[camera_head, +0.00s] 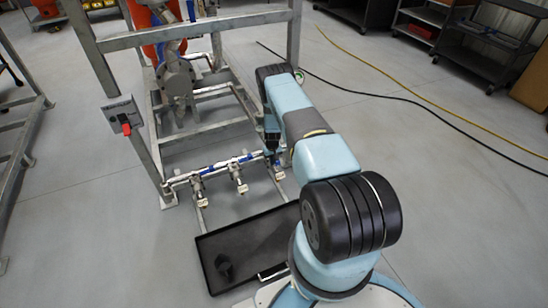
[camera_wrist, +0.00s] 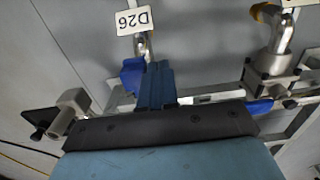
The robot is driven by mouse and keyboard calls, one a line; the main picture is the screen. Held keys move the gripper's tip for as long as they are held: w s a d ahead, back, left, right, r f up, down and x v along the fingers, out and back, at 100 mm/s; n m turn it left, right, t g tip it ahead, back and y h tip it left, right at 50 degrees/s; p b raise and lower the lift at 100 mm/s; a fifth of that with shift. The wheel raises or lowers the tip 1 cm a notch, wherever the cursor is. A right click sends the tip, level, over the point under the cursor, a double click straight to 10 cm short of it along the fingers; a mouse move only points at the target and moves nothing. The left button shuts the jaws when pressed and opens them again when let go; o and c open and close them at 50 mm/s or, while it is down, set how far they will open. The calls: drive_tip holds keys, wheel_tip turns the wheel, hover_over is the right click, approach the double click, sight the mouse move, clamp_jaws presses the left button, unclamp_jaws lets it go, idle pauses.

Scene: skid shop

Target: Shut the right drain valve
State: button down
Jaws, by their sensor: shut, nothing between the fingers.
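The right drain valve (camera_head: 277,172) is at the right end of the low pipe manifold in the head view, partly hidden by my arm. In the head view my gripper (camera_head: 272,143) is just above the valve. The handle's exact angle to the pipe is unclear.
The middle valve (camera_head: 240,180) and left valve (camera_head: 201,188) sit along the same manifold. A black drip tray (camera_head: 225,238) lies on the floor in front. The grey skid frame (camera_head: 95,60) stands behind and left. Hoses cross the open floor at right.

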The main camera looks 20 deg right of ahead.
drive_tip(key=shift+d, duration=0.15)
drive_tip(key=shift+s+d, duration=0.2)
drive_tip(key=shift+d, duration=0.9)
drive_tip(key=shift+d, duration=1)
drive_tip(key=shift+w, duration=0.1)
drive_tip(key=shift+w+d, duration=0.25)
drive_tip(key=shift+d, duration=0.8)
drive_tip(key=shift+d, duration=0.1)
